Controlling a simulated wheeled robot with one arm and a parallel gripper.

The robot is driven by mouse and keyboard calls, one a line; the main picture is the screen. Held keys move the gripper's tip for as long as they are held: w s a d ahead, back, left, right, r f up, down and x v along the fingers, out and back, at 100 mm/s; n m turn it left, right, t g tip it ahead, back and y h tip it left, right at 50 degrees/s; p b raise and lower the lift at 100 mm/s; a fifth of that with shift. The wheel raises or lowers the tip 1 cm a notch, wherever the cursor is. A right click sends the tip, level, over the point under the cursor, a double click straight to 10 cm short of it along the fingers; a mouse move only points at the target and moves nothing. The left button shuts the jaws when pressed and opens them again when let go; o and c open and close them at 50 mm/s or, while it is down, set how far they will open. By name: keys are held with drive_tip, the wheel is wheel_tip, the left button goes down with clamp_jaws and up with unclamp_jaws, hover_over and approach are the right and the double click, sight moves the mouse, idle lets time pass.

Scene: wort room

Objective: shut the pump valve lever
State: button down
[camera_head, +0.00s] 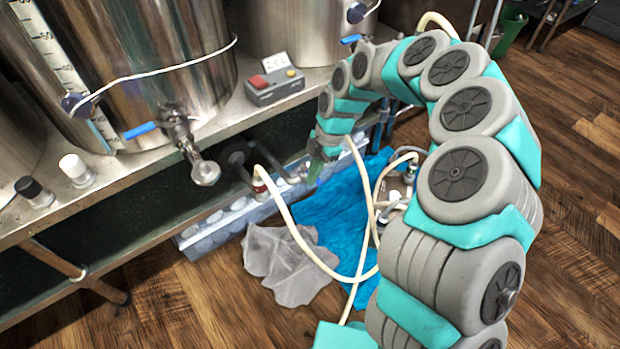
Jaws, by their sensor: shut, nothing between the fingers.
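My gripper (316,170) hangs tip down below the bench's front edge, at the end of my curled arm. Its fingers look closed, with nothing seen between them. To its left, under the bench, is a dark fitting with black bar-like parts (236,160). A pale hose (286,214) ends there at a red-banded connector (260,187). A metal pump-like assembly (396,186) with another hose is on the floor to the right, partly hidden by my arm. I cannot make out the pump valve lever clearly, nor any contact with my gripper.
Steel kettles stand on the bench; one has a tap (196,160) with a blue lever (140,130). A grey control box (274,86) with a red button sits beside it. A grey cloth (285,265) and blue cloth (335,215) lie on the floor.

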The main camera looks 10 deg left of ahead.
drive_tip(key=shift+w+d, duration=0.2)
idle(0.3)
drive_tip(key=s+a, duration=0.3)
drive_tip(key=v, duration=1)
drive_tip(key=shift+s+b, duration=0.2)
drive_tip(key=shift+b, duration=0.25)
